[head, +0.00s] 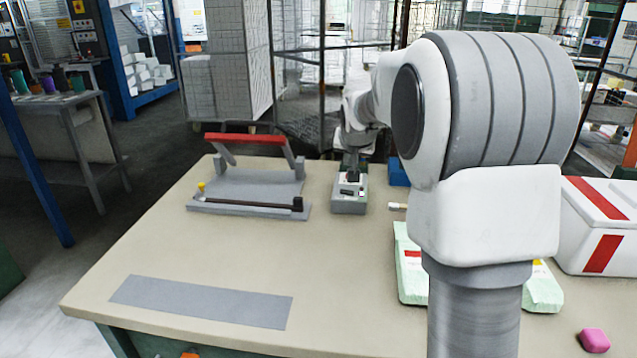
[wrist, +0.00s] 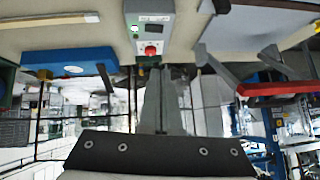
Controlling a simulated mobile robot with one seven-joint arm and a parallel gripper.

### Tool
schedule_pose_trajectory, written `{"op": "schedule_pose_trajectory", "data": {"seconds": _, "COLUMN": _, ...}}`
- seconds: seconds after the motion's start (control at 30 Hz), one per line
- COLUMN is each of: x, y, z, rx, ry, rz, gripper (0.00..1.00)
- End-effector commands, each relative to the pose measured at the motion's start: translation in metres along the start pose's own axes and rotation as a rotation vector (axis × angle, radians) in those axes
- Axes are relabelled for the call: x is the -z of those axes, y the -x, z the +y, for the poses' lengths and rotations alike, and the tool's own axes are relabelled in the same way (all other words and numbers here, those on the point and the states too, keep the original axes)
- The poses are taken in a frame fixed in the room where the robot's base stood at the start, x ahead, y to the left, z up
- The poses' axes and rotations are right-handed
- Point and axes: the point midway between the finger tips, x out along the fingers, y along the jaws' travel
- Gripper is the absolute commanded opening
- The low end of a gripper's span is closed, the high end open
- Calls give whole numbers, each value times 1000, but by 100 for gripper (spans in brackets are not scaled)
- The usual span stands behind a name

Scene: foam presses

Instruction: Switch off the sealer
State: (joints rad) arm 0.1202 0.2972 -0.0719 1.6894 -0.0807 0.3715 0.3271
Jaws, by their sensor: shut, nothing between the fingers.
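The grey sealer (head: 250,190) with its raised red-topped bar stands at the back left of the table. A small grey control box (head: 349,205) stands to its right. My gripper (head: 352,174) is shut and empty at the back of the box. In the wrist view my gripper's fingertips (wrist: 154,68) are close to the button's end of the box; I cannot tell whether they touch it.
A blue object (head: 398,174) lies right of the box, with a small brush-like item (head: 398,206) nearby. Pale green packs (head: 411,280) and a white box with red bands (head: 603,235) are on the right. The table's front left holds a flat grey mat (head: 200,301).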

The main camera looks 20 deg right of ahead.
Motion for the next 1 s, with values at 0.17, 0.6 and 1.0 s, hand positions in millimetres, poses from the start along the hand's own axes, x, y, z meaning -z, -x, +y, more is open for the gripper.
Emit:
{"op": "schedule_pose_trajectory", "data": {"seconds": 0.17, "x": 2, "y": -13, "z": 2, "rx": -4, "ry": -8, "rz": 9, "gripper": 0}}
{"op": "schedule_pose_trajectory", "data": {"seconds": 0.6, "x": 2, "y": -18, "z": 2, "rx": -4, "ry": -8, "rz": 8, "gripper": 0}}
{"op": "schedule_pose_trajectory", "data": {"seconds": 1.0, "x": 2, "y": -83, "z": 3, "rx": -4, "ry": -8, "rz": 7, "gripper": 0}}
